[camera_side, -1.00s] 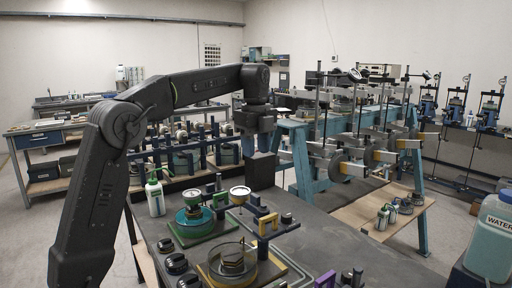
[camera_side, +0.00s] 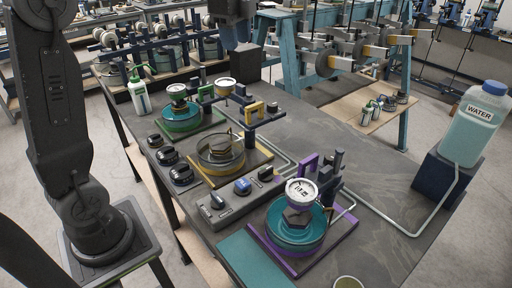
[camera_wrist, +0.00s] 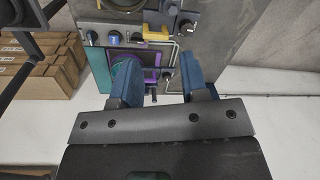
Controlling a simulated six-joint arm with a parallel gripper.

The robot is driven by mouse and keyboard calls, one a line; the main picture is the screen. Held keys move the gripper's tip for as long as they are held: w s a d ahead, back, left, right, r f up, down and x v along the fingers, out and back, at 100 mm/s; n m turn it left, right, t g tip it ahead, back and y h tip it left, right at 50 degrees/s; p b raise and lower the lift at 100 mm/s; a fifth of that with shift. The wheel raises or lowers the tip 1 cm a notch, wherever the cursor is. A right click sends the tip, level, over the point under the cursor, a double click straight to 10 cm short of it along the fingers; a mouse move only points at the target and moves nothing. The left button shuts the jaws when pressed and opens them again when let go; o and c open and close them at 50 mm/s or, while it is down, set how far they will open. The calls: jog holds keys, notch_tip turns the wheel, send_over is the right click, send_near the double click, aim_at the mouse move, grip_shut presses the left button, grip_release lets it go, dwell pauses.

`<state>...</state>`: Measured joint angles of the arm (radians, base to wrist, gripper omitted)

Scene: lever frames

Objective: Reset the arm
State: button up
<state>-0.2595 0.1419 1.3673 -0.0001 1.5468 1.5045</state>
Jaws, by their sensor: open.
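My gripper (camera_side: 236,38) hangs from my arm at the top of the side view, near a dark block (camera_side: 236,66) at the back of the bench. Its upper part is cut off by the frame. In the wrist view my gripper (camera_wrist: 163,82) shows two blue fingers spread apart, with nothing held between them. Beyond the fingers lies a station with a purple base, partly hidden by the left finger. In the side view this purple-based station (camera_side: 297,232) stands at the front, with a white dial (camera_side: 301,191) above its teal dish.
A yellow-based station (camera_side: 221,154) and a green-based station (camera_side: 184,115) stand farther back. Several black knobs line the bench's left edge. A water bottle (camera_side: 475,122) stands on a dark block at the right. The bench top (camera_side: 375,180) is largely clear towards the right.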

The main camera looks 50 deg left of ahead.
jog(key=s+d+f+n+t, duration=0.1)
jog(key=s+d+f+n, duration=0.2)
jog(key=s, duration=0.3)
jog(key=s+d+f+n+t, duration=0.2)
jog(key=s+d+f+n, duration=0.2)
jog(key=s+n, duration=0.2)
jog(key=s+d+f+n+t, duration=0.1)
jog(key=s+d+f+n, duration=0.2)
jog(key=s, duration=0.5)
jog(key=shift+d+f+n+t, duration=0.3)
jog(key=shift+f+n, duration=0.5)
jog(key=shift+n, duration=0.3)
